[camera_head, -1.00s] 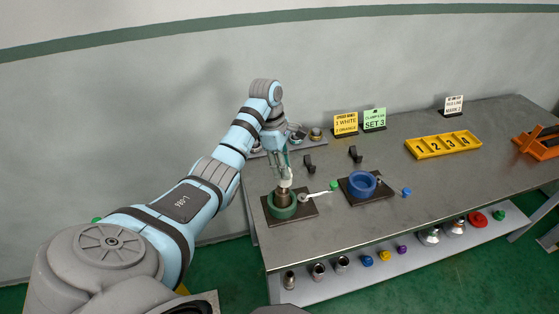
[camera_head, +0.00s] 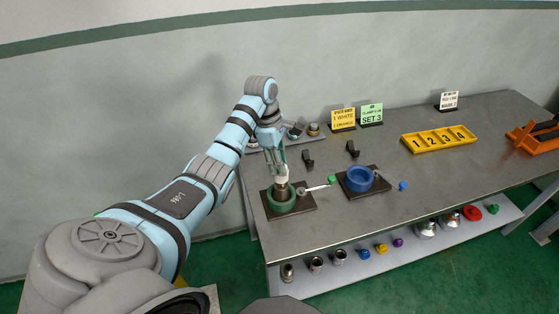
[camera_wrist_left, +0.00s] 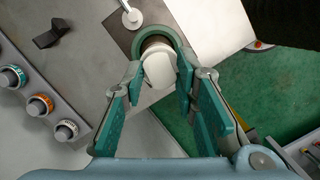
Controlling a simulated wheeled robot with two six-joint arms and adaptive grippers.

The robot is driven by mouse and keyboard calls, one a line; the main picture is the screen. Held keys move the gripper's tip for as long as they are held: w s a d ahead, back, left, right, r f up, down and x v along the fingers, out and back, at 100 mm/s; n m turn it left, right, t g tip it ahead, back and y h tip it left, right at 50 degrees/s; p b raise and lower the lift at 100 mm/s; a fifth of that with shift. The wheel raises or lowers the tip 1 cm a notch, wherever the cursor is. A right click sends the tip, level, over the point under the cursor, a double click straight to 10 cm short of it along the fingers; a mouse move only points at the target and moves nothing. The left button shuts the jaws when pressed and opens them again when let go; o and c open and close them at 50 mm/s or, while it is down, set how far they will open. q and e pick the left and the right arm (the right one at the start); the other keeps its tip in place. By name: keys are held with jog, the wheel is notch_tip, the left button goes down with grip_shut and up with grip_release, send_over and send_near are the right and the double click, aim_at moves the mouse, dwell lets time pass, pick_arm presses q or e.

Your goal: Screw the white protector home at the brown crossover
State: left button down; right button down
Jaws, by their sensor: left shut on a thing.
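The brown crossover (camera_head: 281,191) stands upright in the green ring vise (camera_head: 276,206) at the near left of the bench. The white protector (camera_head: 282,171) is at its top end; I cannot tell how far the thread is engaged. My left gripper (camera_head: 281,168) comes from above and is shut on the white protector. In the left wrist view the white protector (camera_wrist_left: 160,69) is between the fingertips (camera_wrist_left: 160,76), in front of the green ring vise (camera_wrist_left: 137,38), and it hides most of the crossover. My right gripper is not in view.
A blue ring vise (camera_head: 361,179) stands to the right. Black hooks (camera_head: 307,159) stand behind. A rack with several protectors (camera_head: 313,129) is at the back left. A yellow numbered tray (camera_head: 438,138) lies right. Signs stand behind, and the lower shelf (camera_head: 350,268) holds small parts.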

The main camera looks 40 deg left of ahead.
pick_arm(q)
jog(key=shift+f+b, duration=0.7)
jog(key=shift+f, duration=0.35)
jog(key=shift+w+m+g+b, duration=0.25)
jog(key=shift+m+g+b, duration=0.25)
jog(key=shift+m+b, duration=0.9)
jog(key=shift+w+m+g, duration=0.1)
jog(key=shift+m+g, duration=0.2)
jog(key=shift+m, duration=0.4)
jog(key=shift+f+b, duration=0.4)
jog(key=shift+f, duration=0.1)
jog(key=c, duration=1.3)
grip_release()
jog(key=shift+c, duration=0.2)
jog(key=shift+r, duration=0.1)
